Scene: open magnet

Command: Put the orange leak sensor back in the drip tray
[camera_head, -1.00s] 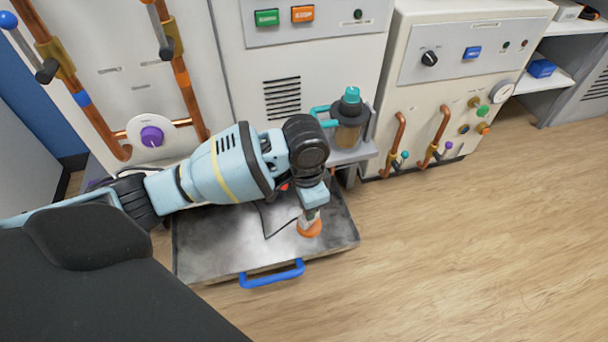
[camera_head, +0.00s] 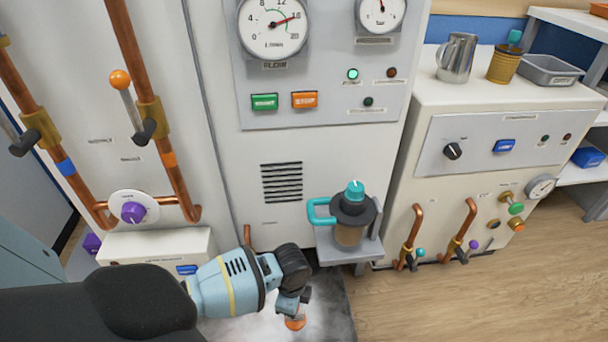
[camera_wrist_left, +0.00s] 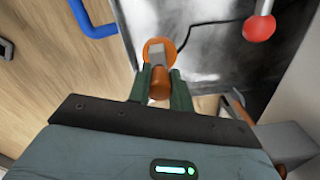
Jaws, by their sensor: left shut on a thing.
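The orange leak sensor (camera_head: 295,323) is at the bottom edge of the head view, below my left gripper (camera_head: 301,304). In the left wrist view the sensor (camera_wrist_left: 157,44) shows an orange disc with a grey block on it. My left gripper (camera_wrist_left: 160,78) is shut on its narrow orange-brown upper part. The metal drip tray (camera_head: 338,318) lies under the sensor and is partly cut off in the head view. The tray also shows in the left wrist view (camera_wrist_left: 215,60). I cannot tell whether the sensor touches the tray floor. My right gripper is not in view.
A blue tray handle (camera_wrist_left: 92,22) and a red ball (camera_wrist_left: 259,28) are near the sensor; a dark cable runs from it. A shelf with a teal-handled jug (camera_head: 350,225) overhangs the tray's right rear. Open wooden floor (camera_head: 460,305) lies to the right.

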